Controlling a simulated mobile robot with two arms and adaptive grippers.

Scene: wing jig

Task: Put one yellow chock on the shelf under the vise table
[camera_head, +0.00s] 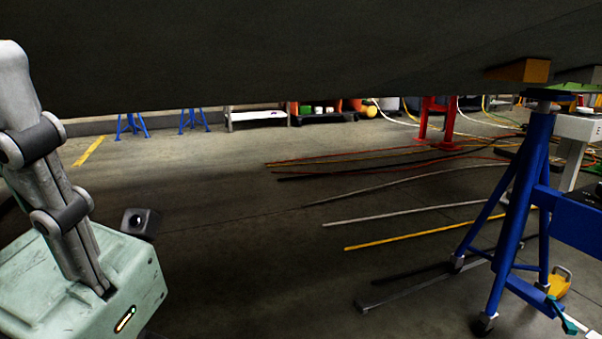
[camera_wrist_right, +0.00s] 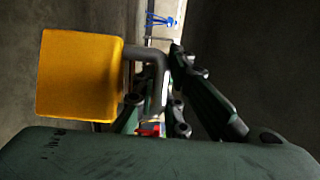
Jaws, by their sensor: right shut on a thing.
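My right gripper (camera_wrist_right: 160,95) is shut on the grey handle of a yellow chock (camera_wrist_right: 78,76) in the right wrist view. The chock hangs to the left of the fingers in that picture, with its block face toward the camera. My right gripper is not clearly seen in the head view. There, a yellow chock with a handle (camera_head: 557,285) shows low at the right, beside a blue stand. My left gripper (camera_head: 15,85) stands at the left edge, partly cut off; its opening is hidden.
A large dark panel (camera_head: 250,50) spans the top. A blue stand (camera_head: 522,210) on casters is at the right, with a small teal part (camera_head: 562,316) near its foot. Cables and bars lie on the floor. A dark block (camera_head: 138,222) is beside my left gripper.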

